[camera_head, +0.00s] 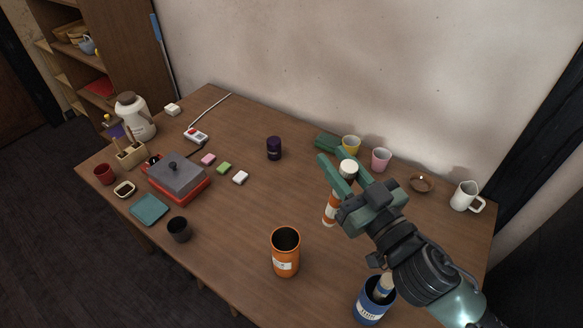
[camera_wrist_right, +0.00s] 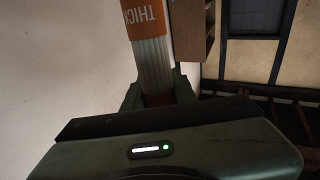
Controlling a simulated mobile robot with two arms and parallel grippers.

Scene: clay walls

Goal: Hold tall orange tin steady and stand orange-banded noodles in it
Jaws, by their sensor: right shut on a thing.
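The tall orange tin (camera_head: 285,262) stands upright on the table at the front centre, with its dark mouth open and empty-looking. My right gripper (camera_head: 346,178) is shut on the orange-banded noodles (camera_head: 330,208), up and to the right of the tin in the head view. The bundle is pale with an orange band and looks slightly tilted there; the fingers and wrist cover part of it. In the right wrist view the noodles (camera_wrist_right: 152,58) rise from between the fingers, with part of the band's lettering readable. My left gripper is not in view, and nothing touches the tin.
A blue tin (camera_head: 369,308) holding a pale bundle stands under my right forearm. Yellow (camera_head: 351,144) and pink (camera_head: 381,159) cups, a saucer (camera_head: 421,183) and a white mug (camera_head: 466,197) line the back. A dark cup (camera_head: 179,229) stands left of the orange tin, with bare table between.

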